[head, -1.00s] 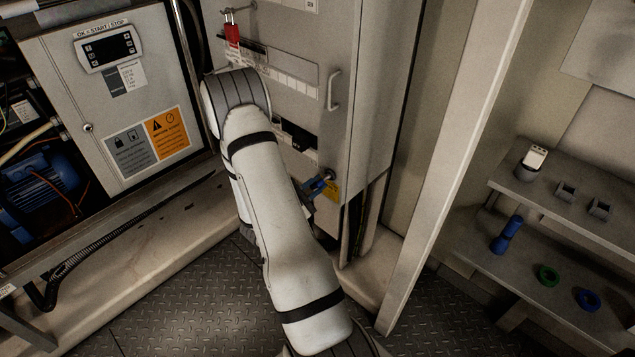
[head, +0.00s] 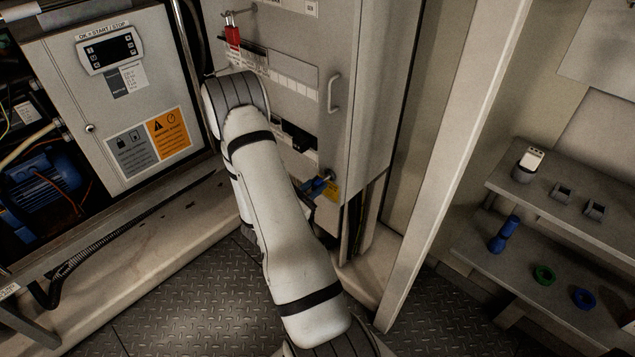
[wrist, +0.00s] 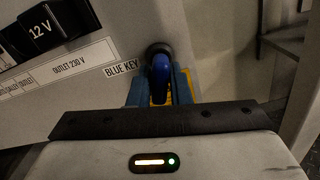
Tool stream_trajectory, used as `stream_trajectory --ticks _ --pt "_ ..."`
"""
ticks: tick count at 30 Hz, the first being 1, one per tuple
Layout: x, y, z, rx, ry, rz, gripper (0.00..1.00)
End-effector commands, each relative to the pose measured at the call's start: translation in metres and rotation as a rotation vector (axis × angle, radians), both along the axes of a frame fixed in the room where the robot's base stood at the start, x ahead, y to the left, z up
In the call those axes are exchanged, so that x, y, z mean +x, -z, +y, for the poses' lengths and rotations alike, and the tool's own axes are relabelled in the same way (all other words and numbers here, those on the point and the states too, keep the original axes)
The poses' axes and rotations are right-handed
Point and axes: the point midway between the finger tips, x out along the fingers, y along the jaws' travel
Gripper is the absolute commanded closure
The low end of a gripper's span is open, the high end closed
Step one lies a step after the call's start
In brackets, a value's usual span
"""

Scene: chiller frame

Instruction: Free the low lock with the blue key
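The low lock (wrist: 158,50) is a dark round fitting on the cabinet face, beside a label reading BLUE KEY. In the head view it shows near the cabinet's lower edge (head: 328,177), above a yellow tag (head: 332,190). The blue key (wrist: 160,80) is at the front of the lock in the wrist view. How deep it sits is hidden. My gripper (wrist: 161,86) has its two blue fingers close on either side of the key and looks shut on it. In the head view my arm hides most of the gripper.
A red padlock (head: 232,36) hangs higher on the cabinet. A cabinet handle (head: 334,92) sticks out to the right. A pale post (head: 445,180) stands between the cabinet and shelves. The lower shelf holds a blue bottle-shaped object (head: 505,235), a green ring (head: 543,275) and a blue ring (head: 585,300).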

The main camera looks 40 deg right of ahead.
Motion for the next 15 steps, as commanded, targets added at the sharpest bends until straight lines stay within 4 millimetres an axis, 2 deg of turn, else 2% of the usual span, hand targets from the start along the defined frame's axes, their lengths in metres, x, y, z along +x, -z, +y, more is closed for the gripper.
stream_trajectory --ticks 6,15 --pt "-0.0004 -0.0008 0.0001 -0.009 0.001 0.117 0.84" --pt "-0.0004 -0.0004 0.0001 -0.010 0.001 0.127 0.84"
